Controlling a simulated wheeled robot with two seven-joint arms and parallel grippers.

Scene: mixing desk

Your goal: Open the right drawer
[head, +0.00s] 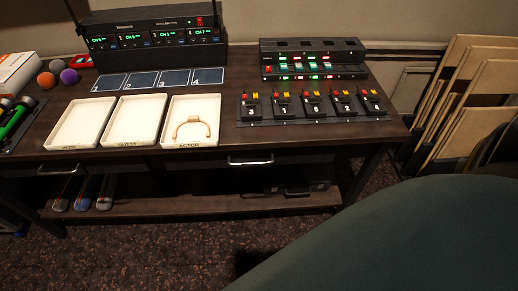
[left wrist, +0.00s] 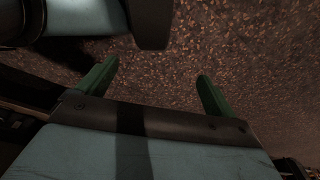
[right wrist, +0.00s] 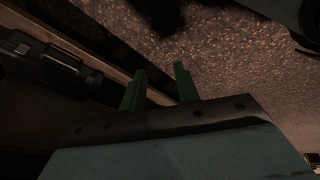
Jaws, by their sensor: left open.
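The right drawer (head: 290,157) is a dark wooden front under the desk top with a silver bar handle (head: 250,162). It looks closed, flush under the desk edge. In the left wrist view my left gripper (left wrist: 155,84) is open and empty, its green fingers wide apart over the speckled floor. In the right wrist view my right gripper (right wrist: 159,68) has its green fingers a moderate gap apart with nothing between them, by the lower shelf edge and floor. Neither gripper shows in the head view, so their distance to the handle cannot be told there.
A left drawer handle (head: 57,170) is at the left. White trays (head: 110,145), a receiver rack (head: 155,45) and a row of packs (head: 312,107) stand on the desk. Below is a shelf (head: 190,207) with a black case (right wrist: 45,65). Boards (head: 470,100) lean right.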

